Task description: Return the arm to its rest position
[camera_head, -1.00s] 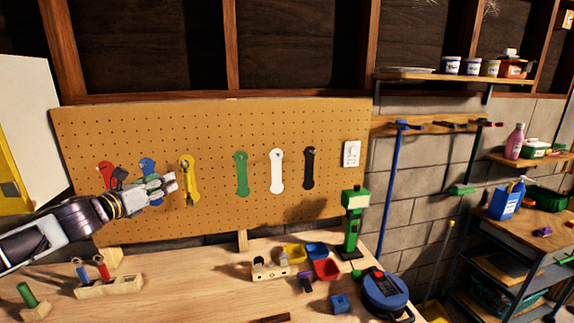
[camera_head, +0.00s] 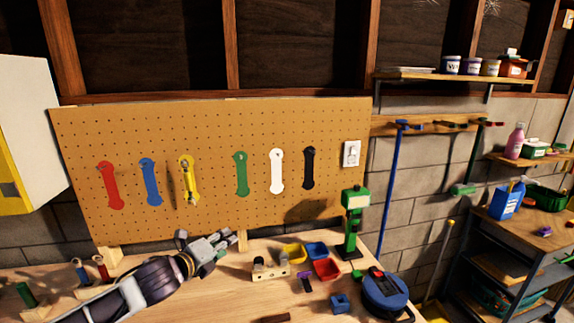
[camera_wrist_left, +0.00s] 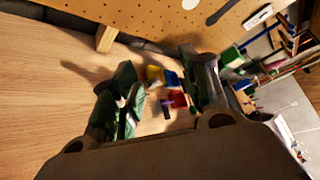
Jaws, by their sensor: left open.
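My left arm comes in from the left in the head view, low over the workbench (camera_head: 225,303). My left gripper (camera_head: 222,240) is open, in front of the pegboard's lower edge and left of the small bins. In the left wrist view its two fingers (camera_wrist_left: 160,95) stand apart with nothing held between them. The bins show beyond the gap, blurred. The pegboard (camera_head: 215,125) carries a row of coloured wrench shapes, among them a red one (camera_head: 110,186), a blue one (camera_head: 151,182) and a yellow one (camera_head: 189,180). My right gripper is not in view.
A yellow bin (camera_head: 293,253), a blue bin (camera_head: 317,250) and a red bin (camera_head: 327,270) stand right of the gripper. A green tool stand (camera_head: 352,225) and a round blue device (camera_head: 386,292) are farther right. A wooden block with coloured-handled tools (camera_head: 101,267) is partly behind my arm.

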